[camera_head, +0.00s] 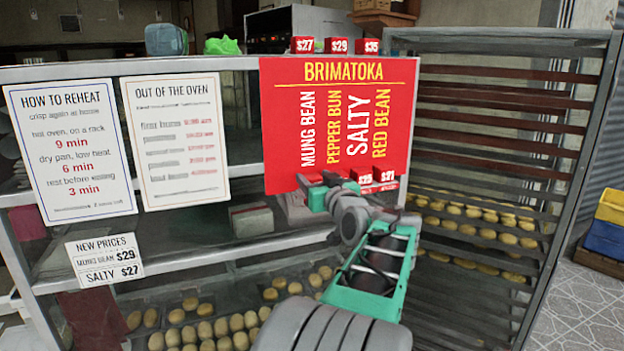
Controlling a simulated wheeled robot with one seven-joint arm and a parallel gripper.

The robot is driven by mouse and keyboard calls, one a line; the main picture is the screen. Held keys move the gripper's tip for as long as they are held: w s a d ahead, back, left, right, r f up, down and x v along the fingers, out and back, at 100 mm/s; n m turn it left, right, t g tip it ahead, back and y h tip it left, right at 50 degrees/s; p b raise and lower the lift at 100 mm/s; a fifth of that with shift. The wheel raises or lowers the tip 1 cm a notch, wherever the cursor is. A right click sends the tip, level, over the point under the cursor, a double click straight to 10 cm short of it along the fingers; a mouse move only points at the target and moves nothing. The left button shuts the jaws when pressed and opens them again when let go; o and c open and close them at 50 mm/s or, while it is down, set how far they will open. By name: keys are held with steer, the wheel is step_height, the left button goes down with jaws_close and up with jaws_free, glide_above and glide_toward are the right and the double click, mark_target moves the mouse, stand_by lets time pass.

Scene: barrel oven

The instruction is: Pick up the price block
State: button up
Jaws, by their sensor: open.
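Three red price blocks stand in a row on the display case's top ledge: one reading $27 (303,45), one reading $29 (336,46) and one reading $35 (366,46). Two more red price blocks sit lower, at the bottom right of the red sign: one (364,177) looks like $25, the other (386,175) looks like $21. My gripper (322,183) is open, in front of the sign's lower edge, just left of these two lower blocks. My arm partly covers the area below them. No block is visibly between the fingers.
The red BRIMATOKA sign (338,85) hangs on the display case (245,160). White notices cover the case's left, including a NEW PRICES card (104,260): mung bean $29, salty $27. Buns fill lower trays. A tall metal rack (590,150) stands at right.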

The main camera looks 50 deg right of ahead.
steer(key=shift+w+d, duration=0.15)
steer(key=shift+w, duration=0.1)
steer(key=shift+s, duration=0.1)
steer(key=c, duration=1.1)
jaws_close()
